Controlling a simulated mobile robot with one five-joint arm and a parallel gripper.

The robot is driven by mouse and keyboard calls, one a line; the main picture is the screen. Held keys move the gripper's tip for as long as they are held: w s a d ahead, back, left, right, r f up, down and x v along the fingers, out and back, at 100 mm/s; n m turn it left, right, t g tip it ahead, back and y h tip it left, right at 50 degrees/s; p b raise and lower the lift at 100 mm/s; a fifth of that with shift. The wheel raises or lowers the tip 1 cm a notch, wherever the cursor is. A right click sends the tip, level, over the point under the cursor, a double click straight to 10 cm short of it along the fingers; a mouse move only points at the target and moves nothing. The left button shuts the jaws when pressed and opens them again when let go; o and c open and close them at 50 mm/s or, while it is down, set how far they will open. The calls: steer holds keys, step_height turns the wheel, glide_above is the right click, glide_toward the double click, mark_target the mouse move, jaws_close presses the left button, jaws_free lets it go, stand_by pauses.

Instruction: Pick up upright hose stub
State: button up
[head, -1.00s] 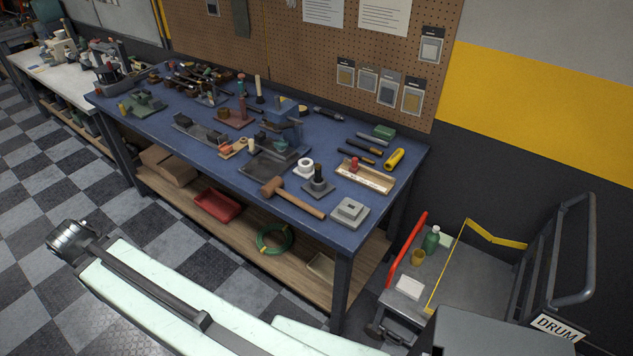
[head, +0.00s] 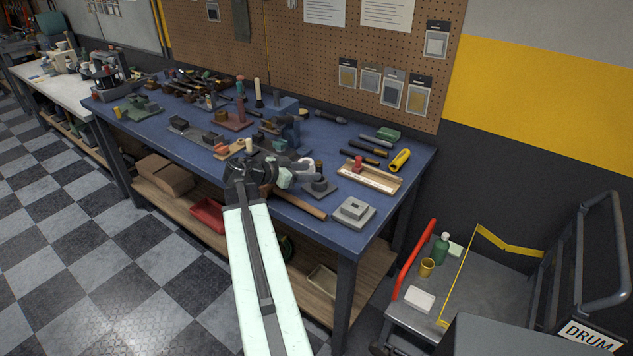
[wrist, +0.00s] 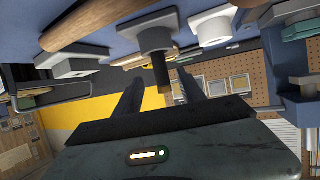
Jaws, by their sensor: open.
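The upright hose stub (head: 319,168) is a short dark cylinder standing on a square grey base (head: 319,187) near the front of the blue bench. In the wrist view, which is upside down, the stub (wrist: 161,72) points down from its base (wrist: 155,36). My gripper (head: 306,168) is over the bench front, just left of the stub and partly hiding the items behind it. In the wrist view my gripper (wrist: 159,78) is open, with the stub's end lined up between the two fingers. I cannot tell whether the stub is within their reach.
A wooden mallet (head: 300,203) lies in front of the base. A grey stepped block (head: 354,212) sits at the bench's right corner. A wooden tray (head: 370,179) lies behind right. A white roll (wrist: 213,28) is beside the stub. A blue vise (head: 287,128) stands behind.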

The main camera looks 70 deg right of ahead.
steer(key=x, duration=0.1)
steer(key=b+x, duration=0.1)
steer(key=x, duration=0.1)
steer(key=b+x, duration=0.1)
steer(key=x, duration=0.1)
steer(key=shift+w+f, duration=0.3)
steer(key=shift+f, duration=0.05)
steer(key=shift+s+d, duration=0.15)
steer(key=shift+d, duration=0.05)
jaws_close()
